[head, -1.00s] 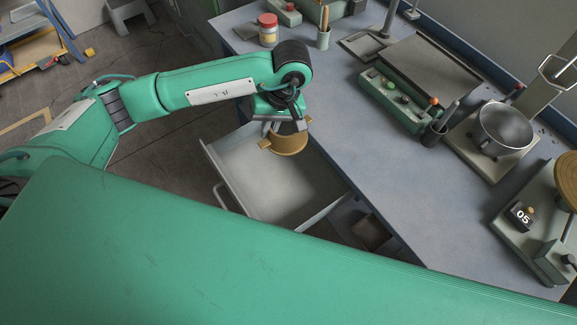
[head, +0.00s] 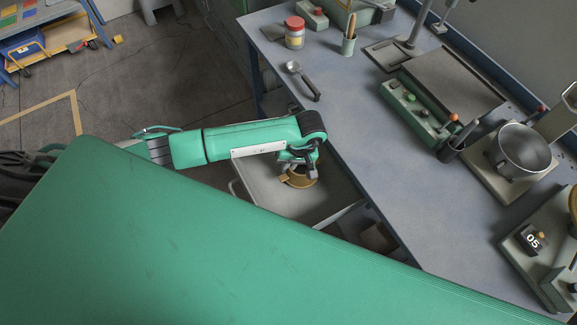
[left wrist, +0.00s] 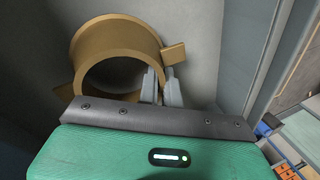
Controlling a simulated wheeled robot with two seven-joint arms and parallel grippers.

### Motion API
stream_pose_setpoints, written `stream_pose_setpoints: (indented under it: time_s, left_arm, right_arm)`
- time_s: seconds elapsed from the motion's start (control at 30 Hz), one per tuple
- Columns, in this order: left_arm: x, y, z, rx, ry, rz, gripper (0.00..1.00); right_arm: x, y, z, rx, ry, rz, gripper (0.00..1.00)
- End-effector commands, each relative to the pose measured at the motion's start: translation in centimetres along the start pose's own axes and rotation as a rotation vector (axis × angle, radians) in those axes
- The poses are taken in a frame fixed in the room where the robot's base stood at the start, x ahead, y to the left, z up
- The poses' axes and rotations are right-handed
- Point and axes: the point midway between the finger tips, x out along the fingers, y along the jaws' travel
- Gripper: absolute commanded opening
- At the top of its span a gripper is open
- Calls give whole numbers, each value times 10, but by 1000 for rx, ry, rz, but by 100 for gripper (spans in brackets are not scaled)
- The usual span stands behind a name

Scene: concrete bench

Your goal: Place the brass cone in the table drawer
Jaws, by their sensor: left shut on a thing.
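The brass cone (head: 303,182) is a short, wide ring with small side tabs. In the head view it is within the outline of the open grey table drawer (head: 262,184), near its bench side. My left gripper (head: 297,168) is above the cone and shut on it. In the left wrist view the cone (left wrist: 118,32) shows its open round mouth, with the left gripper's fingers (left wrist: 162,86) at its rim. Grey drawer surfaces (left wrist: 205,35) lie behind and beside it. I cannot tell whether the cone touches the drawer floor. My right gripper is not in view.
The blue-grey bench (head: 390,190) has clear room in its middle. On it are a dark-handled metal tool (head: 303,82), a red-lidded jar (head: 294,33), a green button panel (head: 410,108) and a steel pot (head: 522,148). The drawer's side walls stand close around my gripper.

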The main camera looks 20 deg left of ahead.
Motion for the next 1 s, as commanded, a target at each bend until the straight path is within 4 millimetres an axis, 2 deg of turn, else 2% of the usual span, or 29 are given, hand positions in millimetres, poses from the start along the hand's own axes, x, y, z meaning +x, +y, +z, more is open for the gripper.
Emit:
stream_pose_setpoints:
  time_s: [0.13,0.5,0.53,0.6,0.63,1.0]
  left_arm:
    - [12,4,0,-1,0,1,0]
    - [17,5,-1,0,2,1,0]
    - [16,5,0,0,1,0,12]
    - [15,4,0,0,1,0,25]
    - [15,4,0,0,1,0,28]
    - [11,3,0,0,0,0,28]
  right_arm:
    - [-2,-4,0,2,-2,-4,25]
    - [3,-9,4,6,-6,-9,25]
    - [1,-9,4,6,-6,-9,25]
    - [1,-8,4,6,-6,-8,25]
    - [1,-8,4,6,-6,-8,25]
    - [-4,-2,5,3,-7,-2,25]
